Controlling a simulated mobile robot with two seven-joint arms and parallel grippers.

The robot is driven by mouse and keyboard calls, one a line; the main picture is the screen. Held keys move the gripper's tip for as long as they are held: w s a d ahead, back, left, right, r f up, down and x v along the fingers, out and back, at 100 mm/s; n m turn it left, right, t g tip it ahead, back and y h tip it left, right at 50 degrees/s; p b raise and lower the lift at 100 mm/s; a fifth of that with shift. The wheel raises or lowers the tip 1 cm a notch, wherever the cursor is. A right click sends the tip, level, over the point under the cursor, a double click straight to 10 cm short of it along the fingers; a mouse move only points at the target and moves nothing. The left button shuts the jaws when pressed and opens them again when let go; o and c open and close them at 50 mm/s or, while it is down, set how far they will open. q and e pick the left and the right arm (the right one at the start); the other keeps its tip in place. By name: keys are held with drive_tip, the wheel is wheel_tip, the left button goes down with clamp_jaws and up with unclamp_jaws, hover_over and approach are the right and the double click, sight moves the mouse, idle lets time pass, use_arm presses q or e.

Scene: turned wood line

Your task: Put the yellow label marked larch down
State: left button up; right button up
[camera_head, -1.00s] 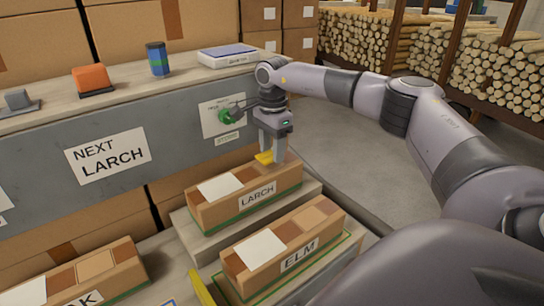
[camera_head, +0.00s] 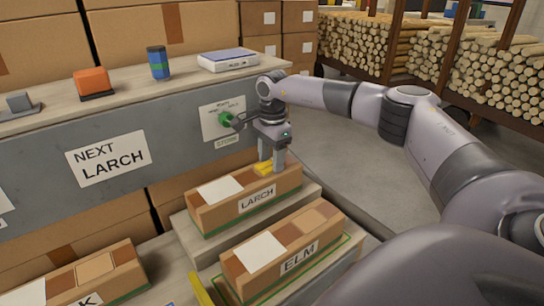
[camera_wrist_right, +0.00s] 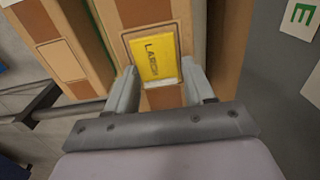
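The yellow label (camera_head: 264,169) is at the top of the carton marked LARCH (camera_head: 222,212), near its right end. In the right wrist view the label (camera_wrist_right: 155,52) reads larch, and the carton surface lies behind it. My right gripper (camera_head: 272,166) points down over that carton. In the wrist view its fingertips (camera_wrist_right: 161,80) sit at both sides of the label's near end and look closed on it. Whether the label's underside touches the carton is hard to tell. My left gripper is out of view.
A carton marked ELM (camera_head: 265,250) stands in front of the LARCH carton, and another carton (camera_head: 95,265) is at the lower left. A grey panel behind bears a NEXT LARCH sign (camera_head: 107,157) and a green knob (camera_head: 225,118). Log stacks (camera_head: 365,42) stand at the back right.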

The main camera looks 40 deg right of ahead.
drive_tip(key=shift+o, duration=0.6)
drive_tip(key=shift+s+a+f, duration=0.2)
drive_tip(key=shift+s+f, duration=0.05)
drive_tip(key=shift+f, duration=0.45)
drive_tip(key=shift+r+g, duration=0.3)
drive_tip(key=shift+r, duration=0.15)
wheel_tip(320, 180, up, 13)
drive_tip(key=p, duration=0.2)
drive_tip(key=shift+w+d+f, duration=0.15)
drive_tip(key=shift+d+f, duration=0.05)
